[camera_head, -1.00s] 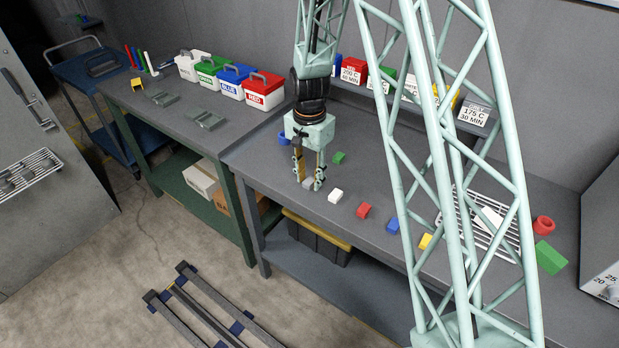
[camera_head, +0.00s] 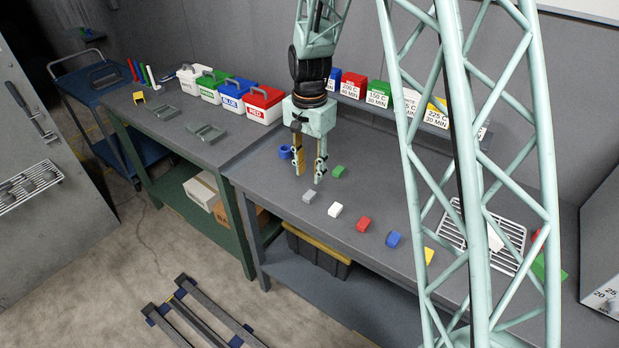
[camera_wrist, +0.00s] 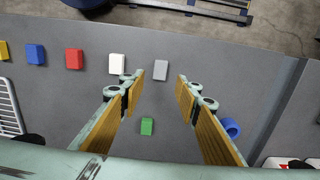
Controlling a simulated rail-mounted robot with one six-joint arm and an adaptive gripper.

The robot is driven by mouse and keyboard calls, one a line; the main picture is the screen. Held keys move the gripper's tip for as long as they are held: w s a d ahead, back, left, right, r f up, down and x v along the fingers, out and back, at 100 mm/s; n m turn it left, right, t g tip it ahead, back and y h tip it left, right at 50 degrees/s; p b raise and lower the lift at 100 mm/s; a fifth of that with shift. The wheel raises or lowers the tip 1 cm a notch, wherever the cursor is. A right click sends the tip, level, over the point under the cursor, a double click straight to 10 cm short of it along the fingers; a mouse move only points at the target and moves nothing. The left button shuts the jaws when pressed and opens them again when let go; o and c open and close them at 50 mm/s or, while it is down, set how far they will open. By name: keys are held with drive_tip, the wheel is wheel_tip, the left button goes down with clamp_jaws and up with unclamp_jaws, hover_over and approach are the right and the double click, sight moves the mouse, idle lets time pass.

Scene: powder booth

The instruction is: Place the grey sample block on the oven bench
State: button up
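The grey sample block (camera_head: 309,197) lies on the grey bench (camera_head: 270,175), at the left end of a row of coloured blocks near the front edge. In the wrist view the grey block (camera_wrist: 160,70) shows ahead of the gap between the fingertips, touching neither finger. My gripper (camera_head: 310,176) is open and empty above the bench, just behind the block in the head view. Its two spread fingers (camera_wrist: 159,80) also show in the wrist view.
White (camera_head: 335,210), red (camera_head: 363,223), blue (camera_head: 392,239) and yellow blocks continue the row. A green block (camera_head: 338,171) and a blue ring (camera_head: 285,152) lie near my gripper. A wire rack (camera_head: 510,262) stands right, partly behind my arm. Labelled bins line the back.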

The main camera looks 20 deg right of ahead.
wheel_tip(320, 180, up, 3)
drive_tip(key=shift+f, duration=0.1)
idle(1.0)
drive_tip(key=s+r+n+t, duration=0.1)
drive_tip(key=s+r+n, duration=0.2)
drive_tip(key=s+r, duration=0.8)
drive_tip(key=s+r+n+t, duration=0.1)
drive_tip(key=s+r+n, duration=0.1)
drive_tip(key=s+r, duration=0.9)
drive_tip(key=s+r+n+t, duration=0.1)
drive_tip(key=s+r+n, duration=0.1)
drive_tip(key=s, duration=0.8)
drive_tip(key=s+r+n, duration=0.3)
drive_tip(key=s+r, duration=0.2)
drive_tip(key=s, duration=0.5)
drive_tip(key=shift+s+r+t, duration=0.25)
drive_tip(key=shift+s+t, duration=0.15)
